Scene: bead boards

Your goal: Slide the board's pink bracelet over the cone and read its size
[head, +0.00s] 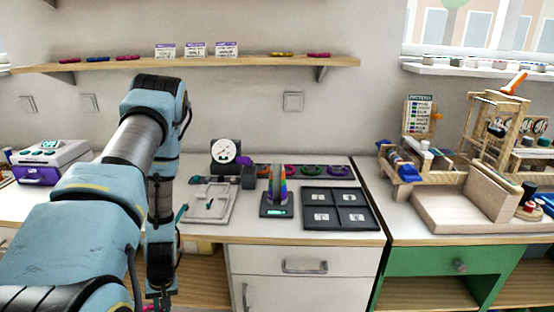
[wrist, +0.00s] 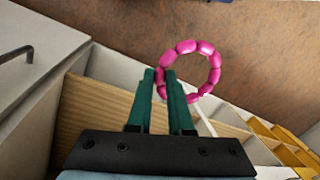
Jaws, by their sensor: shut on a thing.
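My gripper (wrist: 160,74) is shut on the pink bracelet (wrist: 215,70), a ring of glossy pink beads, pinched at its left side in the wrist view. The ring hangs beyond the fingertips, over the brown floor. In the head view my arm reaches down in front of the counter's front edge, and the gripper is largely out of sight at the bottom. The rainbow-striped cone (head: 278,187) stands upright on a dark base with a small lit green display, on the white counter. A pale grey board (head: 207,216) lies left of the cone.
A dark tray (head: 341,226) with labelled compartments lies right of the cone. A round dial gauge (head: 224,152) and several coloured rings stand behind. Drawers (head: 304,266) front the counter. A wooden stand and a green cabinet (head: 410,258) are at the right.

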